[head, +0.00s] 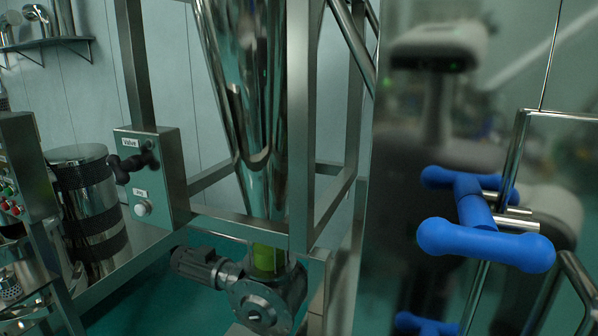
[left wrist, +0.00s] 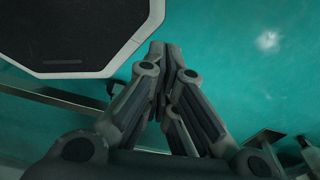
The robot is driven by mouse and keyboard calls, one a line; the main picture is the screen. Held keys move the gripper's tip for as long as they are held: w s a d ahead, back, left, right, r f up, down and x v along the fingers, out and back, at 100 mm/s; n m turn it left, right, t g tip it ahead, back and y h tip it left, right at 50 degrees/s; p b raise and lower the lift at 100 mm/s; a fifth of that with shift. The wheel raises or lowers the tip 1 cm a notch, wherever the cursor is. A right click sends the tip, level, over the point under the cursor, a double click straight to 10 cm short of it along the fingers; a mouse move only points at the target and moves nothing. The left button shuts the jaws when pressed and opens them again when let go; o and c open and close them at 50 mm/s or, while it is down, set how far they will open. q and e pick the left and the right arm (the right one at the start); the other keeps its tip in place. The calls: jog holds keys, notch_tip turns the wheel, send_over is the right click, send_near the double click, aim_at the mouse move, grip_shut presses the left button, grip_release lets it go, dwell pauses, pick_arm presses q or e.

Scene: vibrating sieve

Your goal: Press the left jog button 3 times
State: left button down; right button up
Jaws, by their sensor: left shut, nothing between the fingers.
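The jog button (head: 142,209) is a small round white button under a "Jog" label. It sits low on the front of a grey control box (head: 179,178), left of centre in the head view. Above it is a black valve handle (head: 133,162) under a "Valve" label. My left gripper (left wrist: 160,48) shows only in the left wrist view, its fingers together and empty above a teal floor. It touches nothing that I can see there. The button cannot be made out in that view. My right gripper is in neither view.
A steel frame (head: 301,120) surrounds a shiny funnel (head: 243,90) above a motor unit (head: 262,300). Blue handles (head: 485,243) stand out from a glossy panel at right. A panel with coloured buttons (head: 20,175) is at far left. A dark octagonal platform (left wrist: 75,30) lies at upper left in the wrist view.

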pick_arm(q)
jog(key=w+a+r+m+t+y+p, duration=0.1)
jog(key=w+a+r+m+t, duration=0.2)
jog(key=w, duration=0.8)
jog(key=w+a+r+m+t, duration=0.1)
jog(key=w+a+r+m, duration=0.3)
jog(key=w, duration=0.7)
jog(key=w+a+r+m+t+y+p, duration=0.1)
jog(key=w+a+r+m+t, duration=0.25)
jog(key=w+r, duration=0.7)
jog(key=w+a+r+m+t+y, duration=0.15)
jog(key=w+a+r, duration=0.25)
jog(key=w+r, duration=0.65)
jog(key=w+a+r+m+t+y, duration=0.1)
jog(key=w+a+r+m+t, duration=0.1)
jog(key=w+r, duration=0.35)
jog(key=w+a+r+m+t+p, duration=0.1)
jog(key=w+r+m, duration=0.1)
jog(key=r, duration=0.7)
jog(key=w+a+r+m+t+y, duration=0.1)
jog(key=w+a+r+m+t, duration=0.15)
jog(key=r, duration=0.45)
notch_tip(320, 180, up, 27)
jog(key=w+a+m+t+y+p, duration=0.1)
jog(key=w+m+t+y, duration=0.1)
jog(key=m+t, duration=0.2)
jog(key=shift+w+a+f+m, duration=0.15)
jog(key=shift+w+m, duration=0.1)
jog(key=shift+m, duration=0.5)
jog(key=shift+t, duration=0.25)
